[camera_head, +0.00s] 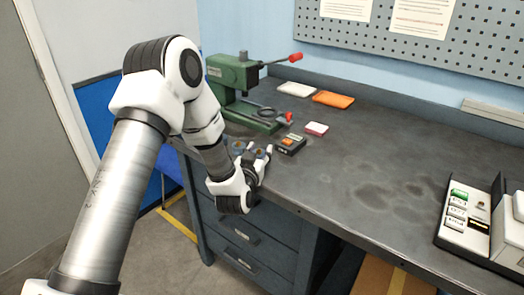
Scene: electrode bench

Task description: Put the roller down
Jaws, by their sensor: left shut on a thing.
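My left gripper (266,154) is over the left front part of the grey bench (350,150), close to its front edge. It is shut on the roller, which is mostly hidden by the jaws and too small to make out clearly. I cannot tell whether the roller touches the bench top. My right gripper is not in view.
A green press (232,76) with a red-knobbed lever stands behind the gripper. A small dark box with orange on it (290,145) is just right of the gripper. Nearby lie a pink-and-white block (317,128) and an orange pad (333,99). The bench middle is clear.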

